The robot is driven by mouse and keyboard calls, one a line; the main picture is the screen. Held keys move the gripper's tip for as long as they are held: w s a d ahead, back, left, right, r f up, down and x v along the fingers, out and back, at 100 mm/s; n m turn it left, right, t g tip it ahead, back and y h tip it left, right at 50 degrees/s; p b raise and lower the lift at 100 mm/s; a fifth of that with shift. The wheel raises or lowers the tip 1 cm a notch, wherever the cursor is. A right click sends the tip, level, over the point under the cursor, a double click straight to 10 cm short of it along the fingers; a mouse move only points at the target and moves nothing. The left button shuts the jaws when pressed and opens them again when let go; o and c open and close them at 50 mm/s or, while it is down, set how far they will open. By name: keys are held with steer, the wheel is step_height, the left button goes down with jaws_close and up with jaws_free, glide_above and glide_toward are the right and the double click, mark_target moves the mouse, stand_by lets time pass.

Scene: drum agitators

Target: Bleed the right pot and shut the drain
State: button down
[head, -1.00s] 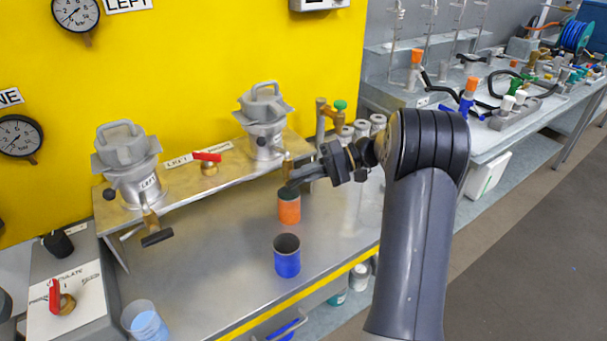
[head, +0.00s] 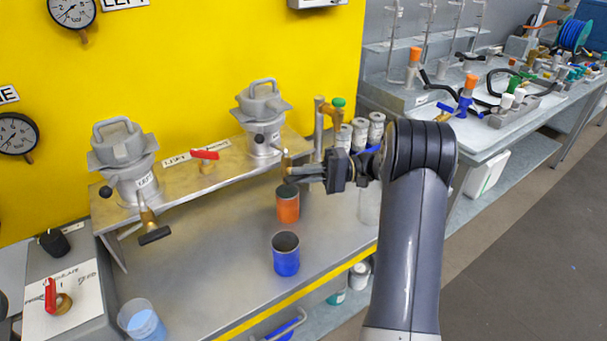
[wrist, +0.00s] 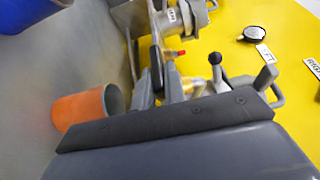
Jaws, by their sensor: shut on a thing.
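The right pot (head: 262,115) is a grey lidded vessel on the metal shelf, with a black knob on its side. Its brass drain (head: 285,160) sticks out at the front. My gripper (head: 288,178) is at this drain and shut on its dark handle (wrist: 155,58); the jaws hide most of the handle in the head view. An orange cup (head: 288,206) stands upright on the bench below the drain; it also shows in the wrist view (wrist: 78,108). I cannot see any liquid running or the cup's fill level.
The left pot (head: 125,165) has a drain with a black T-handle (head: 154,235). A red-handled valve (head: 205,155) sits between the pots. A blue cup (head: 286,255) stands in front of the orange one. Brass pipework with a green knob (head: 338,102) rises right of the right pot.

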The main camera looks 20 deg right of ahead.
steer(key=c, duration=1.5)
jaws_free()
steer(key=shift+o, duration=0.2)
